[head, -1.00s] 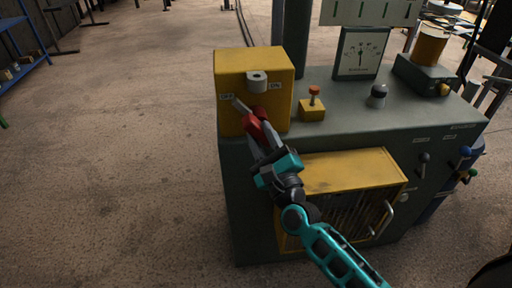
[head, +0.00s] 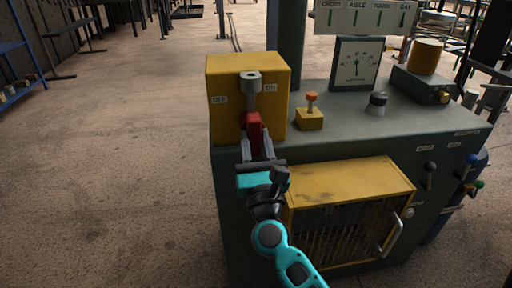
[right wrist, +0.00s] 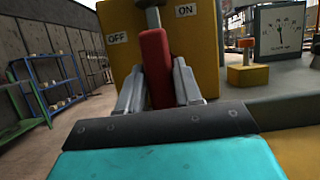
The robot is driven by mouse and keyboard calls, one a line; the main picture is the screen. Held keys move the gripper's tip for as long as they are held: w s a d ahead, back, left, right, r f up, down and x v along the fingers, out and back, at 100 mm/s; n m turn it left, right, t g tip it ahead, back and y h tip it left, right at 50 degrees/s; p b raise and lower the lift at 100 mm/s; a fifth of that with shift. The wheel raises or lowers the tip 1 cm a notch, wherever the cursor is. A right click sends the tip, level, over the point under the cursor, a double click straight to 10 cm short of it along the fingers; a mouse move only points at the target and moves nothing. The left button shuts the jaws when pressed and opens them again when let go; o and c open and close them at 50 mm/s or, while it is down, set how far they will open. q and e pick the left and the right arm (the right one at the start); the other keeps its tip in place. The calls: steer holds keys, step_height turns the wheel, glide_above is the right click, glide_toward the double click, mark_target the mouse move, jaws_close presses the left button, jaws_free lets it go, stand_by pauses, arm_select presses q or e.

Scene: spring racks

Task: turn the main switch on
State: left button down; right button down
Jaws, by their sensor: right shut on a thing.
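The main switch is a yellow box (head: 222,70) on the left end of the grey-green machine, with labels OFF on the left and ON on the right. Its lever has a grey pivot and shaft and a red handle (head: 253,133). The lever hangs about straight down, between the two labels. My right gripper (head: 257,150) is shut on the red handle; the handle (right wrist: 155,68) stands between both fingers in the right wrist view. My left gripper is not in view.
The machine top (head: 340,105) carries a small yellow box with an orange button (head: 310,112), a dark knob (head: 377,103) and a dial gauge (head: 355,64). A yellow caged front (head: 350,185) juts out below. Open floor lies to the left.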

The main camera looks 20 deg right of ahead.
steer(key=shift+m, duration=0.3)
steer(key=c, duration=0.8)
jaws_free()
steer(key=shift+c, duration=0.2)
steer(key=b+v, duration=0.1)
steer(key=v, duration=0.6)
steer(key=shift+s, duration=0.25)
steer(key=shift+a, duration=0.1)
